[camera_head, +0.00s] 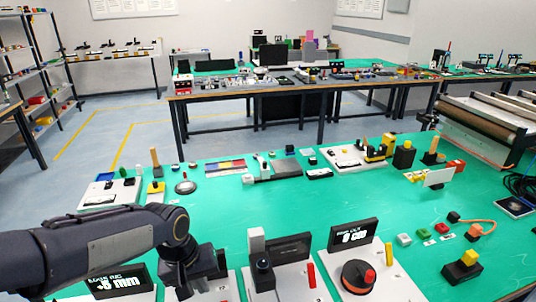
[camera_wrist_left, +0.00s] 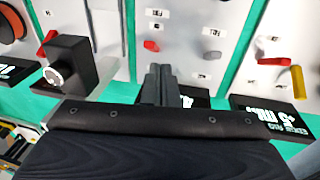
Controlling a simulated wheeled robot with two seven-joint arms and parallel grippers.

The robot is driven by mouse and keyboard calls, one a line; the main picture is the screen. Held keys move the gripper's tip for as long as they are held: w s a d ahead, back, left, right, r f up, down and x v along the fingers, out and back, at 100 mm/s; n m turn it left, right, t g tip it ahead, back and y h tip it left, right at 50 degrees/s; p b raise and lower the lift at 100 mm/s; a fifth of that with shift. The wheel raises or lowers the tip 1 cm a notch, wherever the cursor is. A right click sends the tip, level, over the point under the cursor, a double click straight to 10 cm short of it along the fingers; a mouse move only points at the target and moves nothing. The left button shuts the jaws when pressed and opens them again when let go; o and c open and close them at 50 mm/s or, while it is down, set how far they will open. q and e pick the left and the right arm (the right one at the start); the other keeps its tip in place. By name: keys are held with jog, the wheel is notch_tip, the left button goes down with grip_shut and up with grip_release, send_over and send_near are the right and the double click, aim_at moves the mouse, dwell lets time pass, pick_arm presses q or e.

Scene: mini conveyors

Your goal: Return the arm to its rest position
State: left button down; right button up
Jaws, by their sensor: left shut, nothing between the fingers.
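My left arm (camera_head: 90,250) comes in from the left over the near edge of the green table (camera_head: 225,215). Its gripper (camera_head: 190,284) points down above the near row of grey panels, beside a panel with a black display (camera_head: 120,281). In the left wrist view the dark fingers (camera_wrist_left: 158,78) are together with nothing between them. They are over or just in front of a light panel (camera_wrist_left: 188,35); the exact gap to it cannot be told. My right gripper is not in view.
Close to the gripper stand a panel with a black box (camera_head: 263,274) and one with a round dial (camera_head: 358,275) and a display (camera_head: 352,235). Small devices line the table's far side. A roller conveyor (camera_head: 485,120) stands at the right. The table's middle is mostly clear.

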pick_arm(q)
jog(key=s+a+r+t+h, duration=0.1)
jog(key=s+a+r+t, duration=0.1)
jog(key=s, duration=0.6)
jog(key=s+a+r+m+t+h, duration=0.1)
jog(key=s+a+r+t, duration=0.1)
jog(key=s, duration=0.6)
jog(key=shift+s+a+m, duration=0.3)
jog(key=shift+s+a, duration=0.1)
jog(key=shift+a, duration=0.1)
